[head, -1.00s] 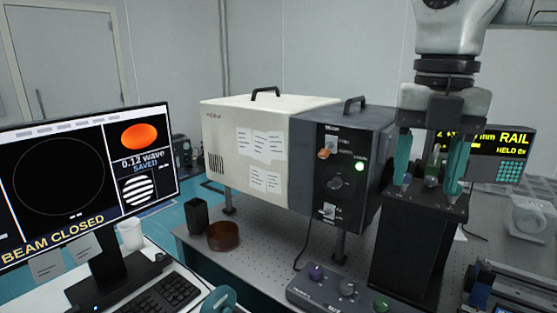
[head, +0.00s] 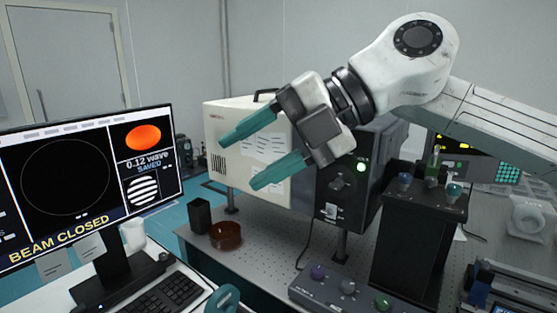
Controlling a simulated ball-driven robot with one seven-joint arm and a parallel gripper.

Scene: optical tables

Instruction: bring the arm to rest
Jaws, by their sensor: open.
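My gripper (head: 263,155) is open and empty, with two teal fingers pointing left and slightly down. It hangs in the air in front of the cream and dark grey instrument box and touches nothing that I can see. My white arm reaches in from the right edge and hides part of the box and of the yellow-lettered display. A black stand (head: 420,245) with several small knobs on its top stands at the right, below my arm and clear of the fingers.
A monitor (head: 65,175) reading "BEAM CLOSED" stands at the left, with a keyboard (head: 165,295) before it. A brown dish (head: 225,236) and a black cup (head: 200,215) sit on the optical table. A knobbed control box (head: 345,293) is at the front.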

